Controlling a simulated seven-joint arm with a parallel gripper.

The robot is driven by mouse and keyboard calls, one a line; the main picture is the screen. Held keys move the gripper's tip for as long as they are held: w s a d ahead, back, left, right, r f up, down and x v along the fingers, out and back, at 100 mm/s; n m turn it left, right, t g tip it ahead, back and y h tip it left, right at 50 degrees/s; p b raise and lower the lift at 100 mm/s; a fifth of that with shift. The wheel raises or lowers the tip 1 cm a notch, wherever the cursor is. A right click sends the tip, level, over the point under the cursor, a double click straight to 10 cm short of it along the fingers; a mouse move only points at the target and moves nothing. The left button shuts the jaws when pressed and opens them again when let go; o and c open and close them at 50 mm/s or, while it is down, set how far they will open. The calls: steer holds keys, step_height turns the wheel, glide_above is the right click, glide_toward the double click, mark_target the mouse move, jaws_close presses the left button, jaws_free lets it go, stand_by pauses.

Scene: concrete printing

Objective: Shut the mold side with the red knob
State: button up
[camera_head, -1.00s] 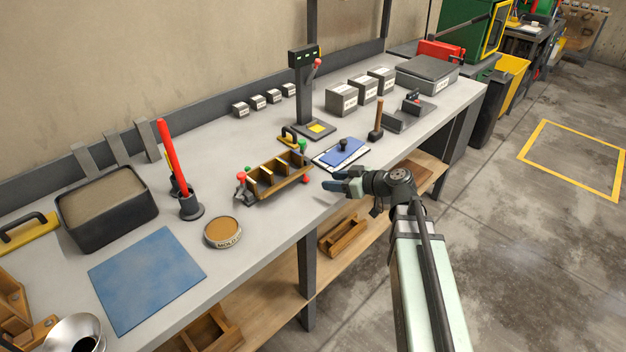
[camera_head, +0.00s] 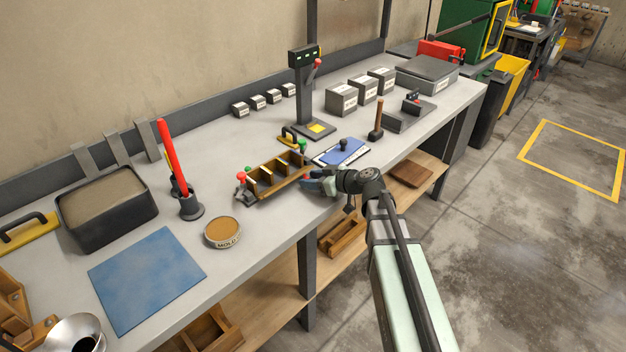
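The three-compartment mold (camera_head: 268,184) sits on the grey bench, its tan-brown long side facing the front. A red knob (camera_head: 241,177) stands at its left end, with a green knob (camera_head: 251,170) beside it. Another green knob (camera_head: 303,145) is at the far right corner. The red knob at the right end is mostly hidden by my gripper (camera_head: 313,180). My gripper is at the right end of the mold, low over the bench, pointing left. Its fingers are at or around that knob; whether they touch it or are closed is too small to tell.
A blue float on a clipboard (camera_head: 341,152) lies just behind my gripper. A mallet (camera_head: 377,124) and a press stand (camera_head: 303,95) are farther back. A round MOLD tin (camera_head: 222,232) and a red-handled tool in a holder (camera_head: 190,207) are left. The bench's front edge runs under my arm.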

mark_target(306, 170)
jaws_close()
steer(key=shift+r, duration=0.15)
steer(key=shift+w+a+r+g+h, duration=0.15)
steer(key=shift+w+r+g+h, duration=0.05)
steer(key=shift+r+g+h, duration=0.35)
steer(key=shift+w+a+r+g+h, duration=0.1)
steer(key=shift+w+r+g+h, duration=0.1)
steer(key=shift+r+g+h, duration=0.35)
steer(key=shift+w+a+r+m+g+h, duration=0.15)
steer(key=shift+w+a+r+g+h, duration=0.1)
steer(key=shift+g+h, duration=0.25)
steer(key=shift+w+a+r+m+g+h, duration=0.1)
steer(key=shift+w+r+m+g+h, duration=0.15)
steer(key=shift+h, duration=0.35)
steer(key=shift+w+a+r+g+h, duration=0.2)
steer(key=shift+a+r+g+h, duration=0.05)
steer(key=shift+g+h, duration=0.35)
steer(key=shift+w+a+r+g+h, duration=0.15)
steer(key=shift+a+r+g+h, duration=0.1)
steer(key=shift+g+h, duration=0.3)
steer(key=shift+w+a+r+g+h, duration=0.2)
steer(key=shift+a+g+h, duration=0.1)
steer(key=shift+g+h, duration=0.45)
